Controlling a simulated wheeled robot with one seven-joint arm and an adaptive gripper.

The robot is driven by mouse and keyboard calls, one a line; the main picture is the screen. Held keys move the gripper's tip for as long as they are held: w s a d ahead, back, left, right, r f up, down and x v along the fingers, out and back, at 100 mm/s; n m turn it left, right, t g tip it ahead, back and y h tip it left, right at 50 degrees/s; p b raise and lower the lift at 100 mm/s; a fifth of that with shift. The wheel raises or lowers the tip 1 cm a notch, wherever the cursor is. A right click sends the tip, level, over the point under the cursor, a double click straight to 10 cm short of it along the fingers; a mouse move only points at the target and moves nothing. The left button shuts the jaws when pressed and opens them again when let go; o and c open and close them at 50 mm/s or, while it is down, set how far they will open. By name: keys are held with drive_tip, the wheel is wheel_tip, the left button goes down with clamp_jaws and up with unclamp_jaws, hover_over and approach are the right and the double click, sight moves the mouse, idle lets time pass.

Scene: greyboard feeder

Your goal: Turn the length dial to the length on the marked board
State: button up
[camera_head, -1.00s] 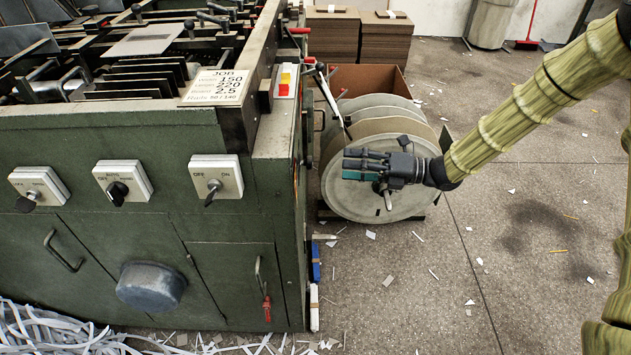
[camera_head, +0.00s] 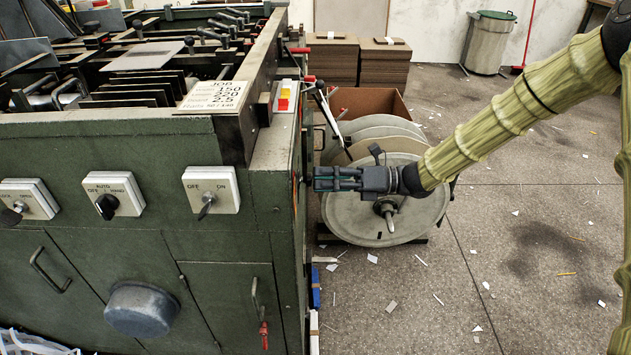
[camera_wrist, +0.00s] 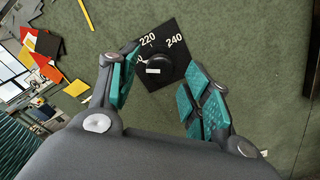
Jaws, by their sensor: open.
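The length dial (camera_wrist: 157,62) shows in the wrist view as a black square plate on the green machine side, with 220 and 240 readable. A third number at its left is mostly hidden by a finger. Its round black knob has a short white mark whose pointing I cannot tell for sure. My gripper (camera_wrist: 162,72) is open, its teal-padded fingers on either side of the knob in the picture; I cannot tell whether they touch it. In the head view my gripper (camera_head: 330,179) is at the machine's right side. The job board (camera_head: 219,94) reads 150, 220 and 2.5.
The green machine (camera_head: 225,250) has switches on its front, including an OFF/ON switch (camera_head: 211,191). Paper reels (camera_head: 345,215) stand behind my gripper. Cardboard stacks (camera_head: 383,65) are at the back. The floor at right is open, with paper scraps.

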drive_tip(key=shift+a, duration=1.05)
drive_tip(key=shift+c, duration=0.5)
drive_tip(key=c, duration=0.9)
drive_tip(key=shift+c, duration=0.2)
